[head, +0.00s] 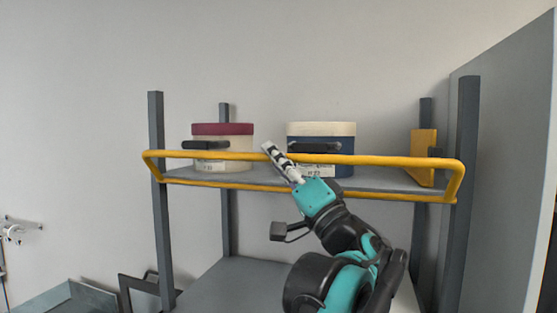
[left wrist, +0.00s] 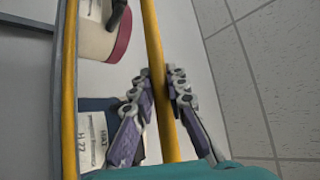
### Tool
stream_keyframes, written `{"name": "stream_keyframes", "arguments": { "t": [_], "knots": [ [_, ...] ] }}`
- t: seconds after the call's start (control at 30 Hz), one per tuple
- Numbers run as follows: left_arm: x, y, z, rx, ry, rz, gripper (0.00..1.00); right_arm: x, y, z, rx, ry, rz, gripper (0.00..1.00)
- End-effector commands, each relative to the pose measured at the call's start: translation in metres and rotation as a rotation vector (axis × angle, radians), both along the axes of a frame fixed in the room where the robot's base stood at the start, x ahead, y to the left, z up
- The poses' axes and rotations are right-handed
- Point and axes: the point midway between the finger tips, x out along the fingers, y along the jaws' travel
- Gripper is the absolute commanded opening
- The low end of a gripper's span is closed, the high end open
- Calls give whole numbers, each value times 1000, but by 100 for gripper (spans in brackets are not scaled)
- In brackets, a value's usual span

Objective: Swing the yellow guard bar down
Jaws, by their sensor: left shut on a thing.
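The yellow guard bar (head: 390,160) is a long rounded loop across the front of the shelf, with an upper and a lower rail between the front posts. It stands raised in front of the boxes. My left gripper (head: 270,150) is at the upper rail, near its middle. In the left wrist view, the left gripper's fingers (left wrist: 163,78) lie on both sides of the yellow bar (left wrist: 152,35) and are shut on it. My right gripper is not in view.
On the shelf (head: 265,180) stand a cream round box with a dark red lid (head: 222,130) and a blue one with a cream lid (head: 320,130). A yellow block (head: 423,150) is at the right. Grey posts (head: 156,130) flank the shelf; a grey panel (head: 505,170) stands at right.

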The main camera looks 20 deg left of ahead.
Motion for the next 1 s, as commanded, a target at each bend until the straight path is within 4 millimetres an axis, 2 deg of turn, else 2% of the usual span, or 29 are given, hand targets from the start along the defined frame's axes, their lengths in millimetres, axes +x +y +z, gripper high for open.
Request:
{"name": "stream_keyframes", "arguments": {
  "t": [0.27, 0.6, 1.0],
  "knots": [
    [-18, 1, -20, -8, -252, 1, 0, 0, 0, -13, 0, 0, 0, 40],
    [-33, 1, -47, -9, -241, 1, 0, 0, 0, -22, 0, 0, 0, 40],
    [-38, 1, -75, -8, -239, 2, 0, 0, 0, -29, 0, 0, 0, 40]
  ]
}}
